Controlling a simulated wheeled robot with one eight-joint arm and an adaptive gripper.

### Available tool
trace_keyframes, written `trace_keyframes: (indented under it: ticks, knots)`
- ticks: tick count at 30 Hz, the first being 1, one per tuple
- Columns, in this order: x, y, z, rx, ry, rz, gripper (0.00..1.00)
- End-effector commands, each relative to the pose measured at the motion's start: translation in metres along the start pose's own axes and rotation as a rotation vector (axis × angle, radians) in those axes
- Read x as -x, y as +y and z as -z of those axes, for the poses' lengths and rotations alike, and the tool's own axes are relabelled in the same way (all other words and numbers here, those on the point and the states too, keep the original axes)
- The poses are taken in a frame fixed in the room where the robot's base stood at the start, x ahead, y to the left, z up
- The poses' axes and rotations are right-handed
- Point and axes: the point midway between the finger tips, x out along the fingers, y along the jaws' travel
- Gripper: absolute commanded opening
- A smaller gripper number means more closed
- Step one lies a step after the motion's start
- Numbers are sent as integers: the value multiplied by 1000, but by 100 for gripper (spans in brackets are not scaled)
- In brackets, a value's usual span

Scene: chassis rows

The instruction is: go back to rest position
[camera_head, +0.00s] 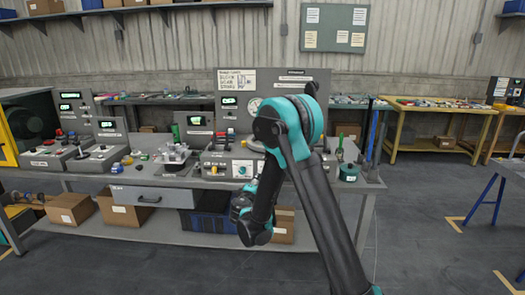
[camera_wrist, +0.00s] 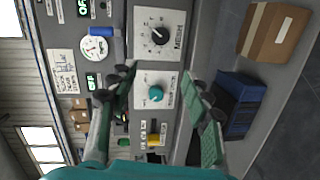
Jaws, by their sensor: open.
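My gripper (camera_wrist: 158,82) is open in the wrist view, its two dark green-padded fingers spread wide with nothing between them. Beyond the fingers is a console panel with a teal knob (camera_wrist: 156,94) and a larger black knob (camera_wrist: 159,36). I cannot tell how far the fingertips are from the panel. In the head view my arm rises, bends at the teal elbow and comes down in front of the workbench (camera_head: 190,185). The fingers are not clear there.
Cardboard boxes (camera_head: 71,208) and a blue crate (camera_head: 207,222) sit on the bench's lower shelf. A drawer (camera_head: 150,197) is shut at the front. A yellow-framed table (camera_head: 440,112) stands at the back right. Grey floor is open to the right of the bench.

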Motion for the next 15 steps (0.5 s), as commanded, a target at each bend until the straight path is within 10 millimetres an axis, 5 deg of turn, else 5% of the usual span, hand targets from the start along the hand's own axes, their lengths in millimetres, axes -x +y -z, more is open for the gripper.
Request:
trace_keyframes:
  ticks: [1,8,15]
  knots:
    - [1,10,-27,-42,-44,33,49]
    - [25,28,-132,-251,-227,200,49]
    - [81,25,-224,-475,-404,368,49]
